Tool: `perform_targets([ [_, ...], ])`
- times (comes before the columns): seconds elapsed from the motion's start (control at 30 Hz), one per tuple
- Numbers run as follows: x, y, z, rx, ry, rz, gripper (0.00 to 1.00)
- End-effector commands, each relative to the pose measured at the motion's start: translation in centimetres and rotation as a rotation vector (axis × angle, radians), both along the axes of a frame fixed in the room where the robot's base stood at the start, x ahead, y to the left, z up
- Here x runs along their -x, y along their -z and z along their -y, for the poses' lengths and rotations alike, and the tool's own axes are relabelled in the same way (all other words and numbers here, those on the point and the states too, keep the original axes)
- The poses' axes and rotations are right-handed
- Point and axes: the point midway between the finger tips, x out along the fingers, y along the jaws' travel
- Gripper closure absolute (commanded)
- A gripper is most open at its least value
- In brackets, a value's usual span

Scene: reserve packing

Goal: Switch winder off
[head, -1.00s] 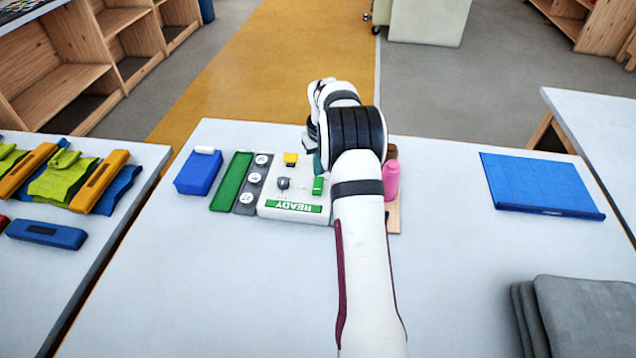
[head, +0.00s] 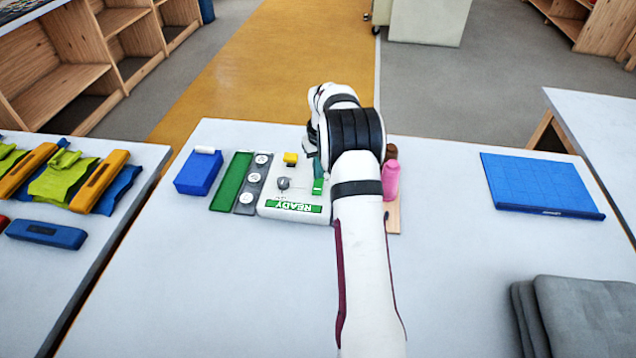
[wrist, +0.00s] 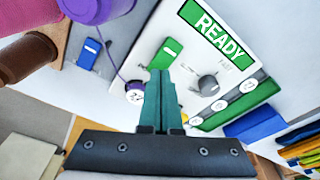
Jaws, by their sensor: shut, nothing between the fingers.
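The winder (head: 270,207) is a white box with a green READY label (head: 300,207), a grey knob (head: 283,183), a yellow part (head: 291,159) and a green switch (head: 318,188). In the wrist view the READY label (wrist: 215,28), the knob (wrist: 208,85) and the green switch (wrist: 165,53) with a white mark show clearly. My gripper (wrist: 160,74) is shut and empty, its teal fingertips right by the green switch; I cannot tell whether they touch. In the head view my gripper (head: 318,168) is partly hidden by my arm.
A pink spool (head: 391,180) stands on a wooden board (head: 394,218) right of the winder, close to my arm. Left are a grey strip with round dials (head: 245,200), a green strip (head: 231,180) and a blue box (head: 198,173). A blue mat (head: 543,183) lies right. The front table is clear.

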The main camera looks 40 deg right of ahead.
Motion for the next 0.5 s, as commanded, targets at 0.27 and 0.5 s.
perform_targets([
  [0.27, 0.02, 0.44, -0.02, 0.000, 0.000, -0.001, 1.00],
  [0.5, 0.03, 0.82, -0.02, 0.000, 0.001, -0.001, 1.00],
])
